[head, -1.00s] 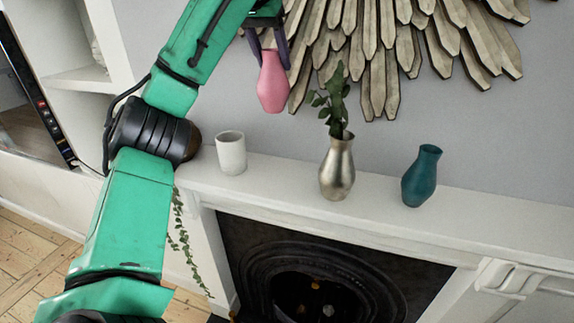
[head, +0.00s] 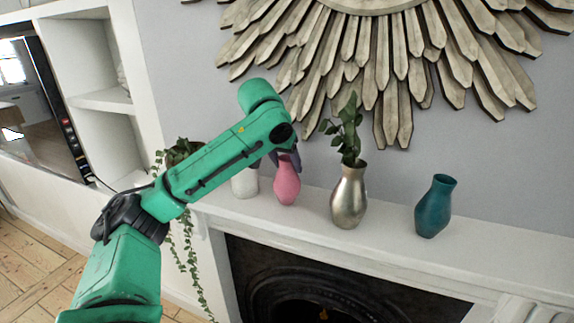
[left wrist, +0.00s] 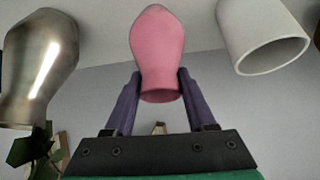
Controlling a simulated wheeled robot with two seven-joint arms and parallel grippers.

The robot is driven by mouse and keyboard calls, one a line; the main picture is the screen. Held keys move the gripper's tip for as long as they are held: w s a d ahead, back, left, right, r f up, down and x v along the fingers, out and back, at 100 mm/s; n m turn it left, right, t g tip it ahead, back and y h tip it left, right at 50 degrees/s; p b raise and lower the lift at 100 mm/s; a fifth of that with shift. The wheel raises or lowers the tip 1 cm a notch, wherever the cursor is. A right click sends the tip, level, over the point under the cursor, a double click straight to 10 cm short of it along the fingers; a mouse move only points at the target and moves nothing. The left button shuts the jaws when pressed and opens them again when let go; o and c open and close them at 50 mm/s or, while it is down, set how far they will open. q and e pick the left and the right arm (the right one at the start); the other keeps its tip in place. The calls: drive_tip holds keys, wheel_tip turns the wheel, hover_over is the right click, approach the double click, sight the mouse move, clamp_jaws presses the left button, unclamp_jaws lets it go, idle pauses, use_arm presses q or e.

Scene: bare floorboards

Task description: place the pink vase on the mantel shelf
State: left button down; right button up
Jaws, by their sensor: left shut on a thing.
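The pink vase (head: 287,188) is upright at the mantel shelf (head: 390,243), between the white cup (head: 245,184) and the silver vase (head: 349,197). Its base appears at shelf level, but I cannot tell for certain whether it touches. My left gripper (head: 287,160) reaches it from above and is shut on its neck. The arm hides part of the gripper and the vase's top in the head view. In the left wrist view, which is upside down, the purple fingers stand on both sides of the pink vase (left wrist: 158,45). My right gripper is not in view.
The silver vase holds leafy stems (head: 346,130). A teal vase (head: 435,206) stands farther right, with free shelf between them. A trailing plant (head: 180,152) is at the shelf's left end. A sunburst wall piece (head: 390,60) hangs above.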

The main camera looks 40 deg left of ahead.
use_arm(q)
drive_tip(key=shift+s+f, duration=0.2)
drive_tip(key=shift+f, duration=0.05)
drive_tip(key=shift+w, duration=0.15)
drive_tip(key=shift+c, duration=1.2)
unclamp_jaws()
drive_tip(key=shift+w+f, duration=0.25)
drive_tip(key=shift+s+r, duration=0.1)
drive_tip(key=shift+s, duration=0.05)
drive_tip(key=shift+s, duration=0.1)
